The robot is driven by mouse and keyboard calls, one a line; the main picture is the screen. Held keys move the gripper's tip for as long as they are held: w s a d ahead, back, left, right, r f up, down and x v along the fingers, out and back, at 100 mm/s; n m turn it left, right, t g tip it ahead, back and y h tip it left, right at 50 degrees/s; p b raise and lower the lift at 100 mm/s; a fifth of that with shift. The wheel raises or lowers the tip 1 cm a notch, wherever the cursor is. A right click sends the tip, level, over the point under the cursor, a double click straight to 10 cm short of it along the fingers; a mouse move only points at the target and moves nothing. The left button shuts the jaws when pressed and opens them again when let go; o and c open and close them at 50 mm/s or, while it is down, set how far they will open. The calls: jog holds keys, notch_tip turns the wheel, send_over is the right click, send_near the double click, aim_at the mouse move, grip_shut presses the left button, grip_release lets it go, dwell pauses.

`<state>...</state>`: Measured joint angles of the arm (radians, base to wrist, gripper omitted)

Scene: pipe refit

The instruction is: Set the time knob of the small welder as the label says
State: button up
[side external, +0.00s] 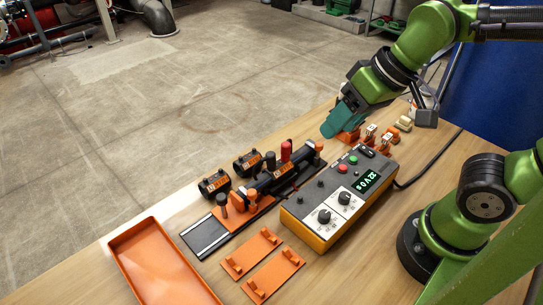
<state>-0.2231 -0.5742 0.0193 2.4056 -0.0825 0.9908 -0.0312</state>
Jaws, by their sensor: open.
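The small welder (322,232) is a dark grey box with an orange lower side, lying on the wooden table right of centre. Two black knobs on white dials, an upper knob (344,198) and a lower knob (324,216), sit near its front end. Their markings are too small to read, so I cannot tell which one is for time. A green lit display (369,181) seems to read about "32V0s". My gripper (329,132), with teal fingers, is open and apart from the knobs, above the table beyond the welder's far end.
A clamp rig (262,188) with a black pipe stands left of the welder, with black fittings (214,184) bearing orange labels beside it. An orange tray (160,262) and orange plates (251,252) lie in front. Small orange-and-white parts (372,132) sit behind. A black cable (428,164) runs right.

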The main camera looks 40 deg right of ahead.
aim_at(324, 213)
jog(key=s+a+n+g+h, duration=0.2)
jog(key=a+n+g, duration=0.2)
jog(key=a+n, duration=0.2)
jog(key=shift+g+h, duration=0.4)
jog(key=f, duration=1.1)
jog(key=s+f, duration=0.1)
jog(key=f, duration=0.4)
jog(key=shift+d+f, duration=0.2)
jog(key=shift+f, duration=0.15)
grip_shut()
